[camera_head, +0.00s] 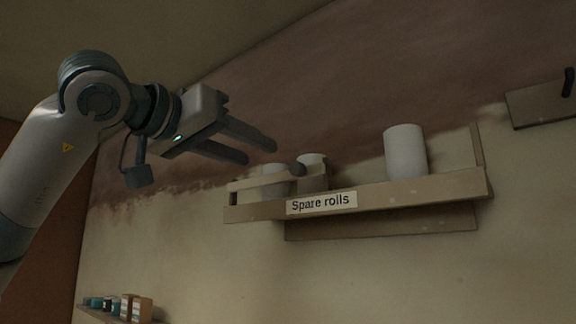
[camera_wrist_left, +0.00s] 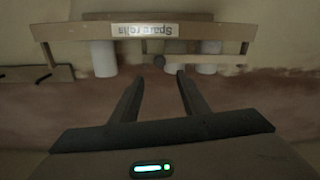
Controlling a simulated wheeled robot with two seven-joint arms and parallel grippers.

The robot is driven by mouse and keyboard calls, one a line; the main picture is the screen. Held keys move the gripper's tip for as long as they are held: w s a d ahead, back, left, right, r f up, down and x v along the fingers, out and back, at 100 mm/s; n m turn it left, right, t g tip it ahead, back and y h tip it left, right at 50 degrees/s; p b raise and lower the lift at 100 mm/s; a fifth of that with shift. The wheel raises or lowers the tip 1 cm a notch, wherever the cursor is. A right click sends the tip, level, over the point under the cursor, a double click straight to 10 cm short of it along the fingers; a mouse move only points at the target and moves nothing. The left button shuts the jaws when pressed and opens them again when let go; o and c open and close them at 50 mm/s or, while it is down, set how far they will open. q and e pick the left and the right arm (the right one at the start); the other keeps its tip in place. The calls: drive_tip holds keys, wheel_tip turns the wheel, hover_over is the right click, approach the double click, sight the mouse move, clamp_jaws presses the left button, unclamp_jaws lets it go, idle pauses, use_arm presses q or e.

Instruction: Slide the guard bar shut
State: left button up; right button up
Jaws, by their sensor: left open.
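The guard bar (camera_head: 262,181) is a thin pale wooden bar across the left part of the wall shelf (camera_head: 420,187) labelled "Spare rolls". A dark round knob (camera_head: 297,169) sits toward its right end. The right part of the shelf front has no bar across it. The bar (camera_wrist_left: 205,61) and knob (camera_wrist_left: 158,61) show upside down in the left wrist view. My left gripper (camera_head: 260,152) is open and empty, above and left of the knob, apart from it. In the left wrist view the knob lies just beyond and between the fingertips (camera_wrist_left: 160,76).
A white roll (camera_head: 405,152) stands on the shelf's right; two more rolls stand behind the bar. A hook board (camera_head: 540,103) is on the wall at upper right. A small low shelf (camera_head: 100,315) with jars and boxes is at lower left. Wall below is clear.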

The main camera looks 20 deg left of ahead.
sight(294, 168)
use_arm(q)
drive_tip(key=p+x, duration=0.1)
drive_tip(key=x, duration=0.9)
drive_tip(key=shift+w+d+p, duration=0.2)
drive_tip(key=shift+w+p, duration=0.1)
drive_tip(key=shift+w, duration=0.35)
use_arm(e)
drive_tip(key=shift+g, duration=0.7)
drive_tip(key=s, duration=0.1)
drive_tip(key=s+d, duration=0.1)
drive_tip(key=s, duration=0.1)
drive_tip(key=s+d, duration=0.1)
drive_tip(key=s, duration=0.1)
drive_tip(key=shift+s+d+r, duration=0.15)
drive_tip(key=shift+d+r, duration=0.05)
use_arm(q)
clamp_jaws()
use_arm(e)
drive_tip(key=shift+a, duration=0.2)
